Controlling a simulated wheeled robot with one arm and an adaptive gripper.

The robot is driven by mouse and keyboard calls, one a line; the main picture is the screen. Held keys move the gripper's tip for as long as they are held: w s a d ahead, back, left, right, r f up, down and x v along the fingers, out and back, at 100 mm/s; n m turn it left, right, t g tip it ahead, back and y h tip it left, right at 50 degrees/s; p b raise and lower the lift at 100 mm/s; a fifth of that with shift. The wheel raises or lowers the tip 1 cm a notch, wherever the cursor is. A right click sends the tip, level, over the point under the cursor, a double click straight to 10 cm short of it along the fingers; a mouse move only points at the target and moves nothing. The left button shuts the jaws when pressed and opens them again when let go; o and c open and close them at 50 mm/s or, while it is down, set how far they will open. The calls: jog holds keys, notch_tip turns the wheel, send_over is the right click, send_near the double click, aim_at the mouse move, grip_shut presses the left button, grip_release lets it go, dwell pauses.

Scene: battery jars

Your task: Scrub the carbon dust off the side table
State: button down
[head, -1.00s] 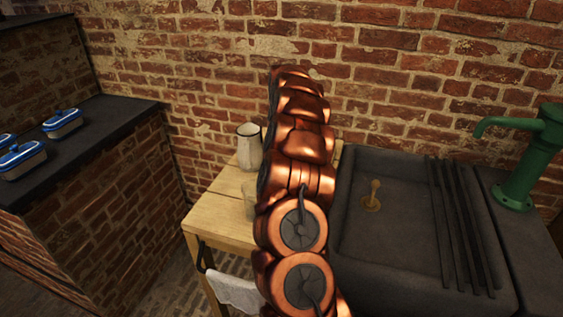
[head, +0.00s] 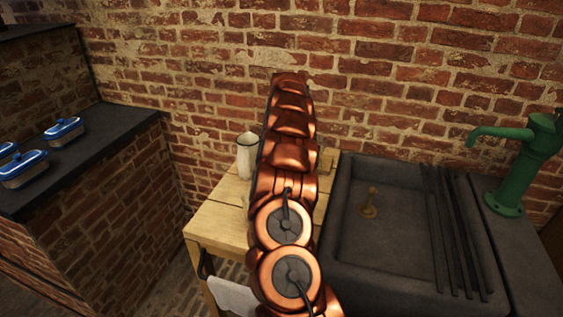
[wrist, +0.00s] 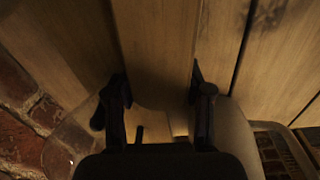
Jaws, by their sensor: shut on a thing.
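The side table (head: 215,223) is pale wood planks, left of the sink; its planks fill much of the wrist view (wrist: 268,60). My copper arm covers its middle in the head view and hides my gripper there. In the wrist view my gripper (wrist: 160,92) points at the table, its two dark fingers on either side of a pale wooden piece (wrist: 163,70) with a rounded near end. I cannot tell its full shape or whether it touches the table.
A whitish jug (head: 246,155) stands at the table's back left, close to my arm. A white cloth (head: 232,297) hangs on the table's front. The dark sink (head: 390,235) with a green pump (head: 525,165) adjoins on the right. Blue-lidded boxes (head: 63,130) sit on the left counter.

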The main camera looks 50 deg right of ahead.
jog(key=shift+s+f, duration=0.25)
jog(key=shift+f, duration=0.05)
jog(key=shift+d+r, duration=0.25)
jog(key=shift+r, duration=0.25)
jog(key=shift+w+a+r+p, duration=0.15)
jog(key=shift+r+p, duration=0.1)
jog(key=shift+r, duration=0.4)
jog(key=shift+s+a+r+p, duration=0.1)
jog(key=shift+r+p, duration=0.2)
jog(key=shift+r, duration=0.3)
jog(key=shift+w+a+r+p, duration=0.15)
jog(key=shift+r+p, duration=0.1)
jog(key=shift+r, duration=0.4)
jog(key=shift+s+r, duration=0.1)
jog(key=shift+r, duration=0.25)
jog(key=shift+r, duration=0.1)
jog(key=shift+r+p, duration=0.8)
jog(key=shift+r, duration=0.6)
